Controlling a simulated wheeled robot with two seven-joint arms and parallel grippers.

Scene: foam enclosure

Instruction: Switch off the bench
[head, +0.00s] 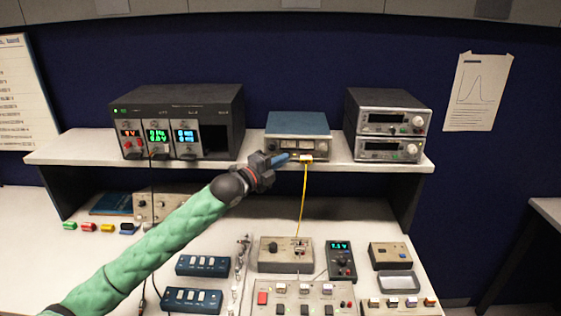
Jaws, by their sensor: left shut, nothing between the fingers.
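The bench's equipment stands on a white shelf (330,172) and the worktop below. A black power supply (222,98) at the shelf's left has lit red, green and blue displays. A blue-topped instrument (298,123) sits mid-shelf, with a yellow cable (302,200) hanging from a connector at its front. My left gripper (286,158) is shut and empty at this instrument's lower front, close to the connector; I cannot tell if it touches. Two stacked grey instruments (388,112) stand at right. A handheld meter (341,262) shows a lit green display. My right gripper is out of view.
A panel with red and dark switches (325,292) lies at the front. Two blue switch boxes (203,266) and a grey box (272,250) sit nearby. Several coloured small parts (88,227) lie at left. My arm hides part of the worktop.

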